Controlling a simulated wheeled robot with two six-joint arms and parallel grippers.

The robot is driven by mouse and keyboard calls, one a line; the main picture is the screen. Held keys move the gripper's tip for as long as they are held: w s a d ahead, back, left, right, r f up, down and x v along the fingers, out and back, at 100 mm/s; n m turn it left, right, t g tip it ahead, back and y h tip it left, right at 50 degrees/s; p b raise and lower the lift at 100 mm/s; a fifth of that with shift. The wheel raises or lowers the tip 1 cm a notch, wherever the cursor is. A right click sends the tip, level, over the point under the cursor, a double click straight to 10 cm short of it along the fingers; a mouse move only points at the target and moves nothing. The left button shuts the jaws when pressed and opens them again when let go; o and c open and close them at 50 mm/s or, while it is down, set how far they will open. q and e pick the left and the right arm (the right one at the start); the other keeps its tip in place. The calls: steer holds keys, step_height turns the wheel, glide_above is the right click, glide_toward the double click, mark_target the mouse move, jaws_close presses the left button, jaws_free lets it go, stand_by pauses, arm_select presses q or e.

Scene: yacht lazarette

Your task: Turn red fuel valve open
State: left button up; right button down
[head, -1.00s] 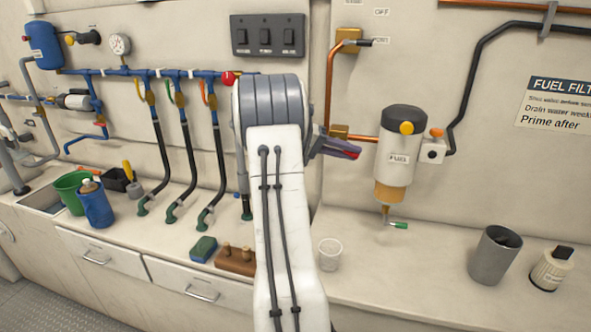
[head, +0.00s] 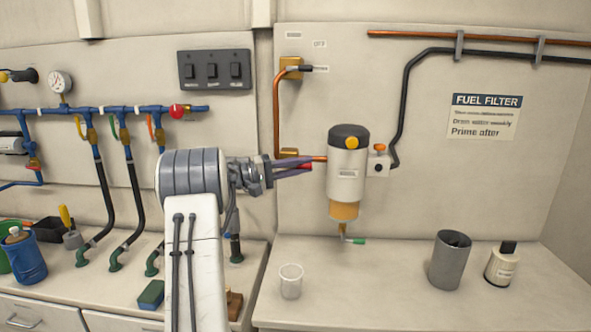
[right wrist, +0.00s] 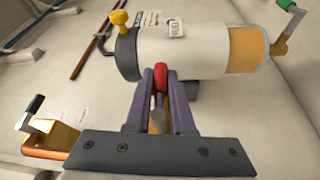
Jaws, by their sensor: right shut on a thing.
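My right gripper (head: 305,168) is at the left side of the white fuel filter canister (head: 347,172), on the copper pipe leading into it. In the right wrist view its purple-grey fingers (right wrist: 160,78) are shut on a small red handle (right wrist: 160,76), the red fuel valve's, with brass showing below it. The canister (right wrist: 190,50) lies just beyond the fingertips. The fingers hide most of the valve, so I cannot tell its exact angle. My left gripper is not in view.
Another red knob (head: 177,111) is on the blue manifold. A clear cup (head: 291,281), a grey cylinder (head: 450,260) and a white bottle (head: 501,264) stand on the counter. The counter between cup and cylinder is clear.

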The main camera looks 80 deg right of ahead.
steer(key=shift+w+r, duration=0.1)
steer(key=c, duration=0.8)
jaws_free()
steer(key=shift+b+v, duration=1.1)
steer(key=shift+v, duration=4.1)
